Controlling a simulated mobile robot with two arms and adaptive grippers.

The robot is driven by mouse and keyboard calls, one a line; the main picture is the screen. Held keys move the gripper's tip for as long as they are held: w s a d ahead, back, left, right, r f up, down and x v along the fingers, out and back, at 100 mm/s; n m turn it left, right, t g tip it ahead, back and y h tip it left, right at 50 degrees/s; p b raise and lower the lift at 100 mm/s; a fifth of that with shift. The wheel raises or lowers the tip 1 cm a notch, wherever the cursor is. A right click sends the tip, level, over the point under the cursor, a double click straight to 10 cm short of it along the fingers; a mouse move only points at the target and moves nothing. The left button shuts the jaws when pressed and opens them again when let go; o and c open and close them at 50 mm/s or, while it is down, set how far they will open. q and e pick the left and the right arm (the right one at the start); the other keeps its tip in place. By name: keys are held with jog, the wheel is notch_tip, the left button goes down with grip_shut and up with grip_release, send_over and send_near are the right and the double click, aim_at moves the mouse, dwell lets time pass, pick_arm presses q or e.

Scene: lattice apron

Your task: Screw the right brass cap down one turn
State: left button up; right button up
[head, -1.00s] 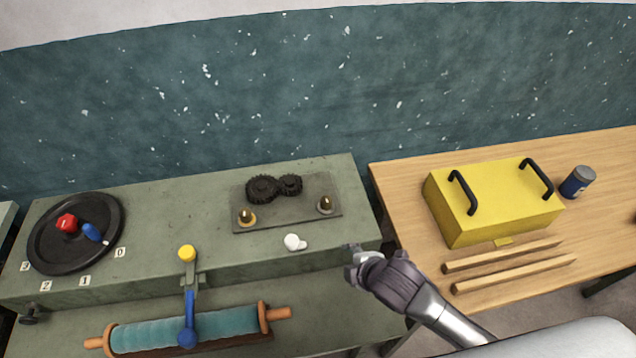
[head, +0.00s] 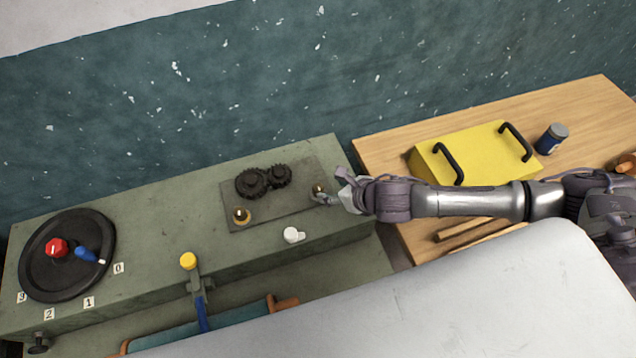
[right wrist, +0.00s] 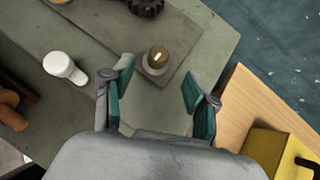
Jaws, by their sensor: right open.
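The right brass cap (head: 318,189) stands at the right end of a grey plate (head: 285,209) on the green bench. It also shows in the right wrist view (right wrist: 157,58), upright on a pale round base. My right gripper (head: 329,190) is at the plate's right edge, close beside this cap and partly in front of it. In the right wrist view the gripper (right wrist: 158,82) is open, and the cap appears just beyond the gap between its fingertips. The left brass cap (head: 242,215) stands at the plate's left end. My left gripper is not in view.
Dark gears (head: 263,181) sit at the plate's back. A white knob (head: 293,235) is in front of the plate. A yellow box (head: 480,150) with black handles is on the wooden table, under my right forearm's far side. A black dial (head: 40,272) is at left.

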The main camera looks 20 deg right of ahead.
aim_at(319, 187)
jog(key=p+x, duration=0.1)
jog(key=x, duration=0.7)
jog(key=shift+w+a, duration=0.1)
grip_shut()
